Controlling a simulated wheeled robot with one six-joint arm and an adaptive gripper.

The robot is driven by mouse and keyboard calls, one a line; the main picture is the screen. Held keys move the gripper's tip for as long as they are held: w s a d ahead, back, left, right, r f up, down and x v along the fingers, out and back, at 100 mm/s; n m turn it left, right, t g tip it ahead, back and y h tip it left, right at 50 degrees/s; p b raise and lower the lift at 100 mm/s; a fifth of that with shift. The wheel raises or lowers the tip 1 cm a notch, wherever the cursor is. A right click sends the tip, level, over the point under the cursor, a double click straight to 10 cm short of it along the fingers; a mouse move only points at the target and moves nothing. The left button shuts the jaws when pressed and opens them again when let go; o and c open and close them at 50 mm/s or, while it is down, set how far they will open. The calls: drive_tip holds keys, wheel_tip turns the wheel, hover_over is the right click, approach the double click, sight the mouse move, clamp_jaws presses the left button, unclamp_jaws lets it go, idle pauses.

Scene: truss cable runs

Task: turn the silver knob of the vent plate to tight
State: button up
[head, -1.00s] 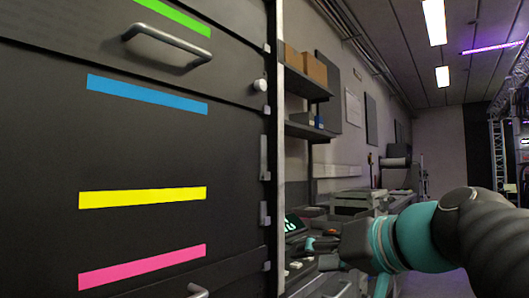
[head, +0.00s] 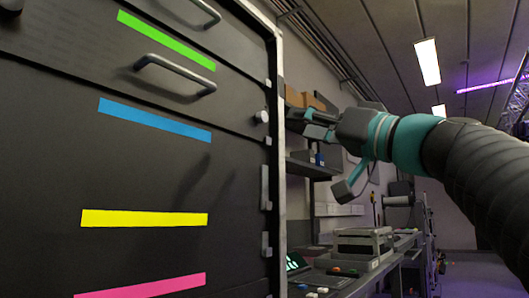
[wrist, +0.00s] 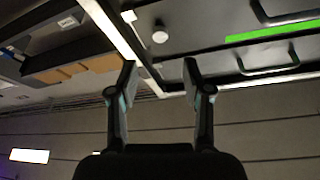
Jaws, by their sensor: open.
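A small round whitish-silver knob (head: 262,116) sits near the right edge of the dark panel (head: 150,175), just right of the blue strip. It also shows in the wrist view, where the knob (wrist: 160,34) lies beyond the fingertips and roughly centred between them. My gripper (head: 298,122) is just right of the knob, outside the panel's metal frame edge. In the wrist view my gripper (wrist: 159,68) is open, with nothing between its fingers and a gap to the knob. I see no readable tight mark at the knob.
Bar handles (head: 175,72) stick out of the panels above left of the knob. A bright metal frame post (head: 278,170) runs beside the knob. Shelves with boxes (head: 310,99) and a cluttered bench (head: 365,245) stand behind my arm.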

sight(265, 117)
drive_tip(key=p+x, duration=0.3)
drive_tip(key=x, duration=0.7)
clamp_jaws()
